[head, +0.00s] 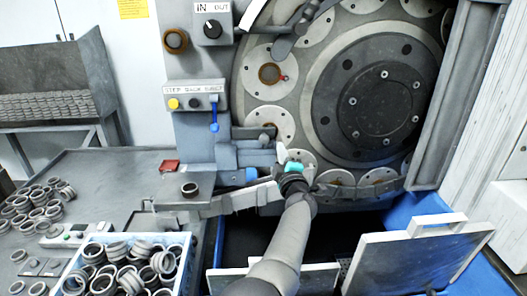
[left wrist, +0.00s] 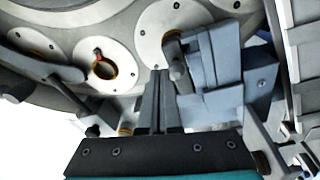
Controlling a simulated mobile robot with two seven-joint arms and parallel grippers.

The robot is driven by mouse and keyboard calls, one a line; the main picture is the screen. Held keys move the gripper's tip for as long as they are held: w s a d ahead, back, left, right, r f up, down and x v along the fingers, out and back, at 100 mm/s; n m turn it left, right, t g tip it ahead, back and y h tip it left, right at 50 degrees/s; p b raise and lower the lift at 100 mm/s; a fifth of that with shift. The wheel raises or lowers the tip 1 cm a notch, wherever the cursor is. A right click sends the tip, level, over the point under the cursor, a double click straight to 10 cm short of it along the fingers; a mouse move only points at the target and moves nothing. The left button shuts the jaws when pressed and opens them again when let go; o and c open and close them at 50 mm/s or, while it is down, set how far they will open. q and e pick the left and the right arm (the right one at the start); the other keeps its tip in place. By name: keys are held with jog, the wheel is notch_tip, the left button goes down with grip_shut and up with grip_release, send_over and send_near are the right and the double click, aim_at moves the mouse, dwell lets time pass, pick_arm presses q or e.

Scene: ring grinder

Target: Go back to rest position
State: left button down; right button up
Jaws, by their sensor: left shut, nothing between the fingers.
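My left gripper (head: 282,157) is in front of the lower left part of the grinder's large disc (head: 300,75), beside the grey block fixture (head: 240,155). In the left wrist view its two dark fingers (left wrist: 158,75) are together with nothing between them. They point toward a round pale seat (left wrist: 152,35) and the grey-blue fixture (left wrist: 225,75); I cannot tell whether they touch anything. A brown-lined seat (head: 270,74) shows higher on the disc. A single ring (head: 190,188) rests on the ledge left of the gripper. My right gripper is not in view.
A blue-rimmed tray (head: 188,246) full of rings and several loose rings (head: 35,207) are on the grey table (head: 125,165). A control box (head: 197,95) and an IN/OUT switch (head: 212,27) are at upper left. Grey panels (head: 415,258) stand at lower right.

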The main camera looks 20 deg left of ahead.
pick_arm(q)
jog(key=s+d+f+m+g+h, duration=0.2)
jog(key=s+d+f+m+h, duration=0.3)
jog(key=s+f+m+h, duration=0.4)
jog(key=s+d+f+m+g+h, duration=0.2)
jog(key=s+d+f+m+h, duration=0.4)
jog(key=s+m, duration=0.5)
jog(key=s+a+f+m+g+y, duration=0.15)
jog(key=s+g, duration=0.25)
jog(key=s, duration=1)
jog(key=s+f+m+g+y, duration=0.25)
jog(key=s+g, duration=0.25)
jog(key=s, duration=0.8)
notch_tip(320, 180, down, 26)
jog(key=s+b, duration=0.2)
jog(key=b, duration=0.3)
jog(key=s+a+f+g+b, duration=0.2)
jog(key=s+a+f+b, duration=0.1)
jog(key=s+f, duration=1.2)
notch_tip(320, 180, down, 2)
jog(key=shift+f, duration=0.1)
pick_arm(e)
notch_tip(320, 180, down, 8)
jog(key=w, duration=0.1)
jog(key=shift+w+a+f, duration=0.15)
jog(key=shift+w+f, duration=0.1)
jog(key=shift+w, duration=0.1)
